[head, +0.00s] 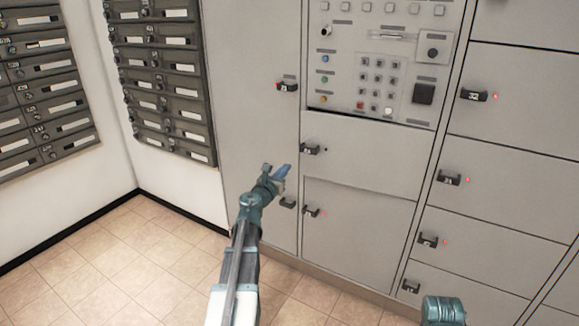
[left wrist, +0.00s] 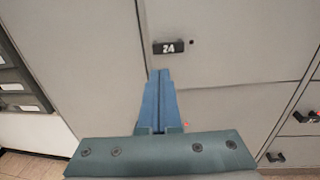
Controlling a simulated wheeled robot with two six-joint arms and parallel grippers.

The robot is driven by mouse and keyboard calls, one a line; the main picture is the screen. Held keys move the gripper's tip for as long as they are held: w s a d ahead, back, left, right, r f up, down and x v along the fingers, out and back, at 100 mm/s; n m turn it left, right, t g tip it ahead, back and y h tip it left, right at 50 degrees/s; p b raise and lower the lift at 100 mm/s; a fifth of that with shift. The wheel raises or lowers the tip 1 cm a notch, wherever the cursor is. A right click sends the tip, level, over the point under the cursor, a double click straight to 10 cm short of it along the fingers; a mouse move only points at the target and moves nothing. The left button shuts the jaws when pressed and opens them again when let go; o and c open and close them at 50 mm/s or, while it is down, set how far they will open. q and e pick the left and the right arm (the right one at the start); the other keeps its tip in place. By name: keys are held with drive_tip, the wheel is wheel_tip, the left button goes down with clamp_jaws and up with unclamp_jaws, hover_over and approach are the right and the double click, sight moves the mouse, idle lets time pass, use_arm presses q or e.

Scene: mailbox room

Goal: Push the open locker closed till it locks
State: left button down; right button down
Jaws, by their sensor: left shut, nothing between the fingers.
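Locker door 24 (head: 372,165) is the wide grey panel below the keypad. Its black handle (head: 310,149) is at its left end, and the small light beside it is dark, while several other lockers show red lights. The door looks nearly flush, with a shadowed line along its lower edge; I cannot tell how far it stands out. My left gripper (head: 286,170) is shut and empty, just left of and below the handle. In the left wrist view, the shut blue fingers (left wrist: 159,75) point at the area just below the 24 handle (left wrist: 168,47). I cannot tell whether they touch. My right gripper is not in view.
A keypad panel (head: 378,75) is above door 24. More lockers (head: 500,190) stand right, and one (head: 352,235) is below. Dark mailboxes (head: 165,85) hang on the left walls. The tiled floor (head: 125,265) at lower left is clear.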

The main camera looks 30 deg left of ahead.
sight(303, 149)
use_arm(q)
drive_tip(key=w, duration=0.4)
drive_tip(key=w+a, duration=0.1)
drive_tip(key=w, duration=0.3)
drive_tip(key=w+a, duration=0.1)
drive_tip(key=w, duration=0.4)
